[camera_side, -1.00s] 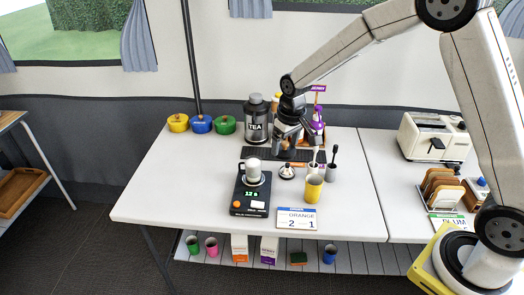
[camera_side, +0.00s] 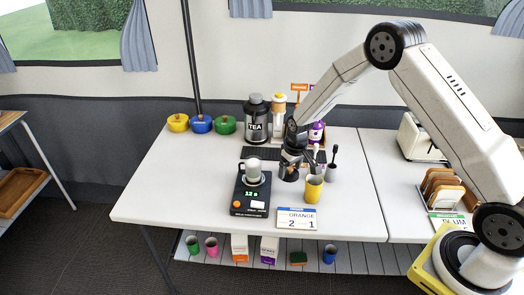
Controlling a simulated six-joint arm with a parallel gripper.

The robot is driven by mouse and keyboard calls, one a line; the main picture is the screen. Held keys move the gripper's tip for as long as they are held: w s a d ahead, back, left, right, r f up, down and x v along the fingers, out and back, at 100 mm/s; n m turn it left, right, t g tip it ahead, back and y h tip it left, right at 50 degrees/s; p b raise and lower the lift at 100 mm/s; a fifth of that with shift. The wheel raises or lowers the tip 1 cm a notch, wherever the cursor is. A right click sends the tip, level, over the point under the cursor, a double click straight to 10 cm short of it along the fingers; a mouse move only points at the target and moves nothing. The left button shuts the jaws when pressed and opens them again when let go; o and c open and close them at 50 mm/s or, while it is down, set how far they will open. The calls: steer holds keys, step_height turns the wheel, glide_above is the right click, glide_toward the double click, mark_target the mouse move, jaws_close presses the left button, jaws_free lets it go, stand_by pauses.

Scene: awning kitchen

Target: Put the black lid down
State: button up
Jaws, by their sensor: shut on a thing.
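My gripper (camera_side: 290,175) points down low over the table, behind and left of the yellow cup. It is shut on a small dark thing that looks like the black lid (camera_side: 288,177). The fingers hide most of it, and I cannot tell whether it touches the table.
The yellow cup (camera_side: 314,188) and a dark brush (camera_side: 332,165) are close on the right.

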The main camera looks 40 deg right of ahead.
mark_target(287, 196)
steer(key=shift+f, duration=5.05)
steer(key=shift+f, duration=0.15)
steer(key=o, duration=0.9)
steer(key=r, duration=0.6)
steer(key=s+r, duration=0.1)
steer(key=r, duration=0.3)
steer(key=shift+s+r, duration=0.2)
steer(key=shift+r, duration=0.85)
steer(key=shift+s+r, duration=0.1)
